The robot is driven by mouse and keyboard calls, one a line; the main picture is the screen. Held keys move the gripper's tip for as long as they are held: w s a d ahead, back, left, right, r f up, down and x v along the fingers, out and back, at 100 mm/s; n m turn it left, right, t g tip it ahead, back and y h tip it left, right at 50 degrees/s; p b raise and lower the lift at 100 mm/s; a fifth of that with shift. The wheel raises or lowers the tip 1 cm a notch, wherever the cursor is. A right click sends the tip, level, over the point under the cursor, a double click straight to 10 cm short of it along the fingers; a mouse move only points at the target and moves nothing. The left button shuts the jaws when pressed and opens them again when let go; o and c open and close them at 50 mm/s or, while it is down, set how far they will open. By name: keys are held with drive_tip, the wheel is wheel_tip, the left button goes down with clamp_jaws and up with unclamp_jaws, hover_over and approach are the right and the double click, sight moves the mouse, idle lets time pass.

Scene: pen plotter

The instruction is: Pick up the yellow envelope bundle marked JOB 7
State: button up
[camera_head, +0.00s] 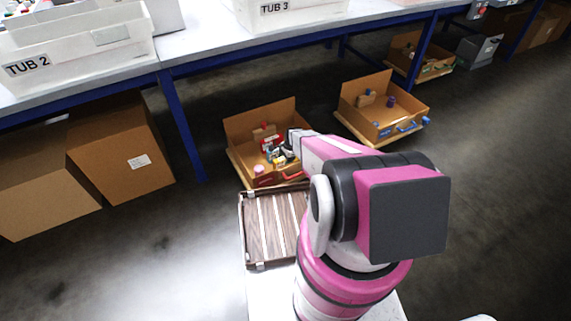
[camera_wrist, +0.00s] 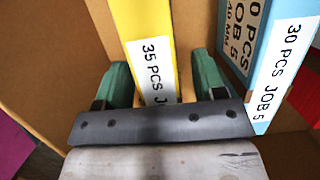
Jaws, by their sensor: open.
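A yellow bundle (camera_wrist: 143,35) stands on edge in the upper middle of the wrist view. Its white label (camera_wrist: 155,72) reads "35 PCS J"; the rest is hidden behind my gripper, so the job number cannot be read. My gripper (camera_wrist: 161,78) is open, with one green finger to the left of the yellow bundle and one to the right. The bundle lies between them with a gap on the right side; I cannot tell whether the left finger touches it. In the head view my arm hides most of the gripper.
A blue bundle (camera_wrist: 279,70) marked "30 PCS JOB 5" stands right of the right finger. Brown cardboard walls (camera_wrist: 60,60) rise close on the left. In the head view, open boxes (camera_head: 262,115) (camera_head: 365,82) with small items stand beyond a slatted brown tray (camera_head: 262,225).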

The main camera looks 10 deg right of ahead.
drive_tip(key=shift+a+f, duration=0.15)
drive_tip(key=shift+f, duration=0.4)
drive_tip(key=c, duration=1.1)
drive_tip(key=shift+o, duration=0.2)
drive_tip(key=shift+r, duration=0.1)
